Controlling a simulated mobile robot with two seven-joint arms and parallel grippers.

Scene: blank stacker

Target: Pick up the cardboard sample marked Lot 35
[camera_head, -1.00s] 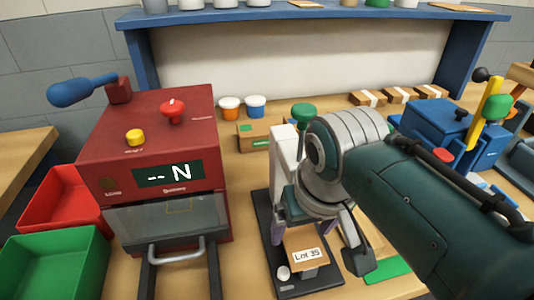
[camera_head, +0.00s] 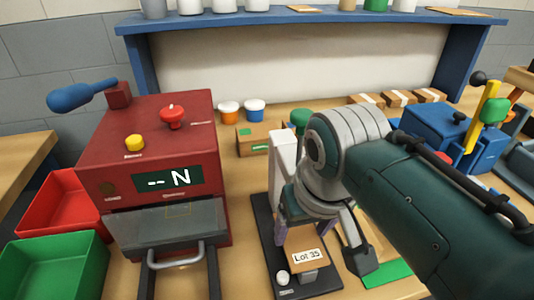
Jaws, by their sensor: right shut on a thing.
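The cardboard sample marked Lot 35 (camera_head: 305,243) is a small tan piece with a white label at the lower middle of the head view. It is at a dark-based stand (camera_head: 262,222) with a white column. My right gripper (camera_head: 306,232) reaches down over the stand and is shut on the sample. My wrist and forearm cover much of the stand and the gripper's upper part. I cannot tell whether the sample touches the stand. My left gripper is not in view.
A red machine (camera_head: 150,135) showing "-- N" stands left of the stand. A red bin (camera_head: 62,196) and a green bin (camera_head: 55,265) sit at far left. A blue machine (camera_head: 440,130) with a yellow lever stands at right. Boxes and two small tubs (camera_head: 254,110) are behind.

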